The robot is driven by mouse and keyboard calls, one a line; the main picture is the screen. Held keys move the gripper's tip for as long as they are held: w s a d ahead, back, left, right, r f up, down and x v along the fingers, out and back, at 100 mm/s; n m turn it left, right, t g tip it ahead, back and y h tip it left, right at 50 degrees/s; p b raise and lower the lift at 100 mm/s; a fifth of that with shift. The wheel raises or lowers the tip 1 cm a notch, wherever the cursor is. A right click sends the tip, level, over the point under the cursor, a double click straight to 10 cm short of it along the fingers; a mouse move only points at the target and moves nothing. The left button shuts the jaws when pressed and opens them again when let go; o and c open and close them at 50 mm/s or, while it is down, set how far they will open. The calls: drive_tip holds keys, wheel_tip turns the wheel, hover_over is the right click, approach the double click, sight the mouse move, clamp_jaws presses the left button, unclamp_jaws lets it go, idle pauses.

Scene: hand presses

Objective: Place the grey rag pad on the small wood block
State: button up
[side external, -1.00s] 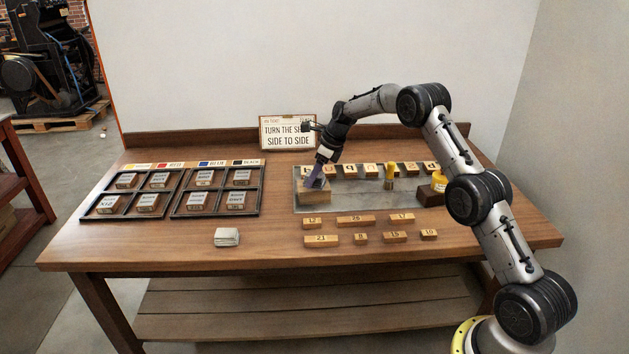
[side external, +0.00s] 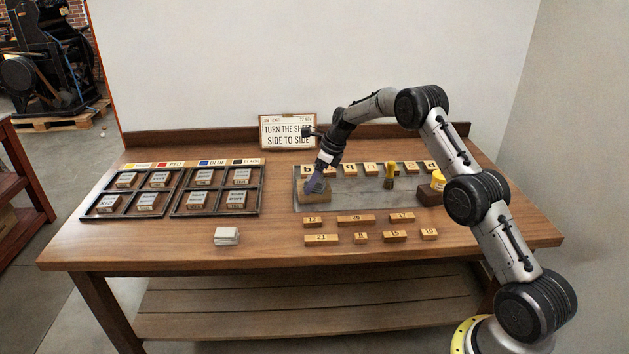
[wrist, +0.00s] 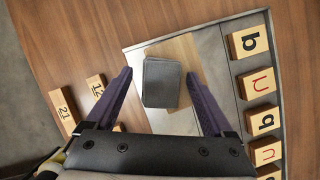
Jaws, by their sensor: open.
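The grey rag pad (wrist: 162,84) is a dark grey rounded square in the wrist view. It lies on the small wood block (wrist: 183,48), whose pale top shows around it. My gripper (wrist: 160,78) is open, with one purple finger on each side of the pad and visible gaps between. In the side view my gripper (side external: 315,186) is low over the wood block (side external: 315,197), at the left end of the grey metal plate (side external: 352,199). The fingers hide most of the pad there.
Letter tiles (wrist: 250,42) line the plate's back edge. A brush (side external: 389,176) and a yellow-topped item (side external: 438,180) stand on the right. Numbered wood pieces (side external: 321,239) lie in front. Compartment trays (side external: 216,200) and a pale stack (side external: 227,236) are to the left.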

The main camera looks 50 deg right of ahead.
drive_tip(key=v, duration=1.2)
drive_tip(key=s+a+r+n+h, duration=0.1)
drive_tip(key=s+a+r+n, duration=1.3)
drive_tip(key=s+a, duration=0.15)
drive_tip(key=s+a+f+n, duration=0.2)
drive_tip(key=s+n, duration=0.6)
drive_tip(key=s, duration=0.4)
drive_tip(key=s+a+f+n+t, duration=0.1)
drive_tip(key=s+a+f+n, duration=0.2)
drive_tip(key=s+n, duration=0.6)
drive_tip(key=s+a, duration=0.1)
drive_tip(key=s, duration=0.3)
drive_tip(key=shift+n+h, duration=0.3)
drive_tip(key=shift+h, duration=0.1)
drive_tip(key=shift+a+r, duration=0.1)
drive_tip(key=shift+o, duration=1)
